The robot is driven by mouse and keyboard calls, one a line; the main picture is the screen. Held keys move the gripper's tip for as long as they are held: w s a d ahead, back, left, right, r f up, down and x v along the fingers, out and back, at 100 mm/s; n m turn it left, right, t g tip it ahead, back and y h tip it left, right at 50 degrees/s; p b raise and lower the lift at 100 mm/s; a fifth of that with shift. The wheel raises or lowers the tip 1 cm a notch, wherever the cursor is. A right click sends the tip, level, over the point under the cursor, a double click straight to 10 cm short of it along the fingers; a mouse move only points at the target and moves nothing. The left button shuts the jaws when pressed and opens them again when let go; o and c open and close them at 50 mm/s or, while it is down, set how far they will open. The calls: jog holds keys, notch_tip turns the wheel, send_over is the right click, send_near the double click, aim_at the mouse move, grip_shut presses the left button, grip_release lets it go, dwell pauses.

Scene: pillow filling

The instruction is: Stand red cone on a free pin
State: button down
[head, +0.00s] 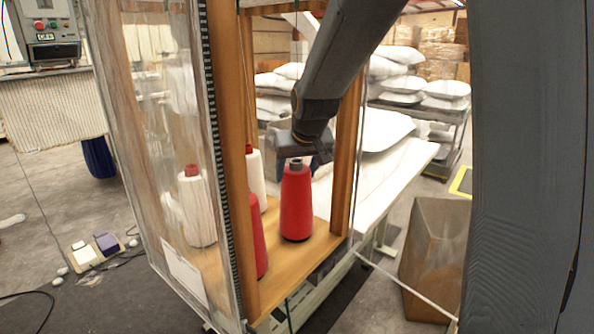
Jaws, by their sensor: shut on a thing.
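A red cone (296,206) with a dark tip is upright over the wooden shelf board (290,270), near its right side. My gripper (298,160) is at the top of this cone, shut on its tip. The cone's base looks at or just above the board; I cannot tell if it touches. A second red cone (258,240) stands to the left, partly hidden behind the front wooden post. A white cone with a red tip (255,182) stands behind, and another white cone (196,210) stands at the left behind the clear panel. No bare pin can be made out.
The front wooden post (230,160) and the right wooden post (348,160) frame the opening around my arm. A clear panel (150,140) closes the left side. A white table (385,180) lies behind, and a brown bin (432,255) stands at the right.

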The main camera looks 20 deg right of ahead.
jog(key=c, duration=0.5)
grip_release()
jog(key=shift+f, duration=0.1)
jog(key=shift+c, duration=0.2)
jog(key=shift+r, duration=0.3)
jog(key=b+v, duration=0.2)
jog(key=v, duration=1)
jog(key=s+f+g, duration=0.2)
jog(key=s+f, duration=0.7)
jog(key=f, duration=0.3)
jog(key=s+f+g, duration=0.3)
jog(key=s+f, duration=0.6)
jog(key=f, duration=0.4)
jog(key=shift+s, duration=0.35)
